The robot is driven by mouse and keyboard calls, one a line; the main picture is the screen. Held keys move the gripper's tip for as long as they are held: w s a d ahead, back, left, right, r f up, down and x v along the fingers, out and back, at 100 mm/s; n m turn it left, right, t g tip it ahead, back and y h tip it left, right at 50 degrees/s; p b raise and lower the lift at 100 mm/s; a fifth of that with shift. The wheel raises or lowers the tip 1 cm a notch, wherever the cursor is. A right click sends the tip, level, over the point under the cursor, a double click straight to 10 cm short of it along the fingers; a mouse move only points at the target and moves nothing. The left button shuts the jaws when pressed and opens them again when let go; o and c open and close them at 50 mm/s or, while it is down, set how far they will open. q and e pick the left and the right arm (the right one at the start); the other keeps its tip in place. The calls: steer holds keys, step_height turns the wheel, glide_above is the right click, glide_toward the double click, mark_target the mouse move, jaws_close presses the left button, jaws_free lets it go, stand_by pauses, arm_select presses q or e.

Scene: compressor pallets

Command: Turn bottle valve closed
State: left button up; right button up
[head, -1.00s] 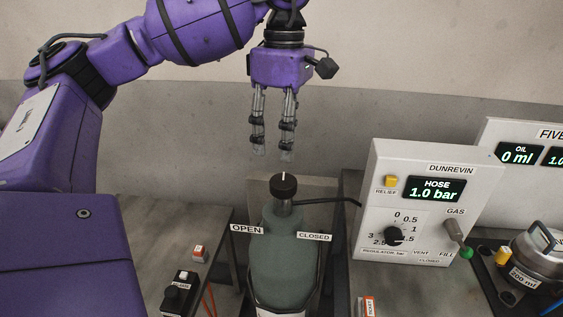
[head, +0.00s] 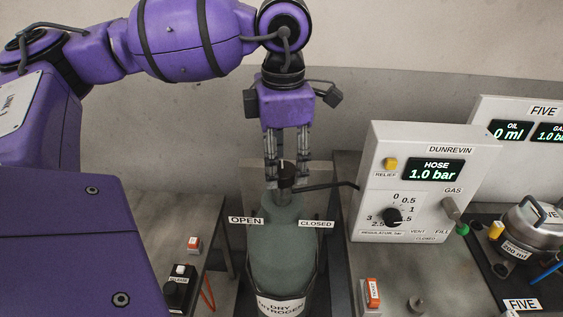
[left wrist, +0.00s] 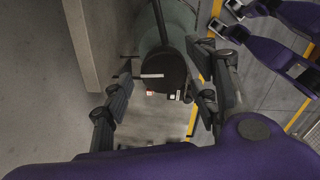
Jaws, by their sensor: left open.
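The bottle valve (head: 286,172) is a black knob with a white pointer line on top of a grey-green gas bottle (head: 288,245) with a dry nitrogen label. An OPEN label (head: 245,220) is on the left and a CLOSED label (head: 316,224) on the right. My left gripper (head: 287,184) points down with its two fingers on either side of the knob. It is open, and I cannot tell whether the fingers touch the knob. The left wrist view also shows the knob (left wrist: 162,75) between the spread fingers. My right gripper is not in view.
A black hose runs from the bottle neck toward the Dunrevin panel (head: 375,160), whose display reads HOSE 1.0 bar. A metal vessel (head: 533,228) stands at far right. A black box with a white button (head: 180,285) sits at lower left.

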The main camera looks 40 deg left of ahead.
arm_select(q)
steer(key=shift+d+f, duration=0.1)
steer(key=shift+f, duration=0.4)
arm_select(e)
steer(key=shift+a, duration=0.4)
arm_select(q)
steer(key=c, duration=1.1)
steer(key=shift+m, duration=0.6)
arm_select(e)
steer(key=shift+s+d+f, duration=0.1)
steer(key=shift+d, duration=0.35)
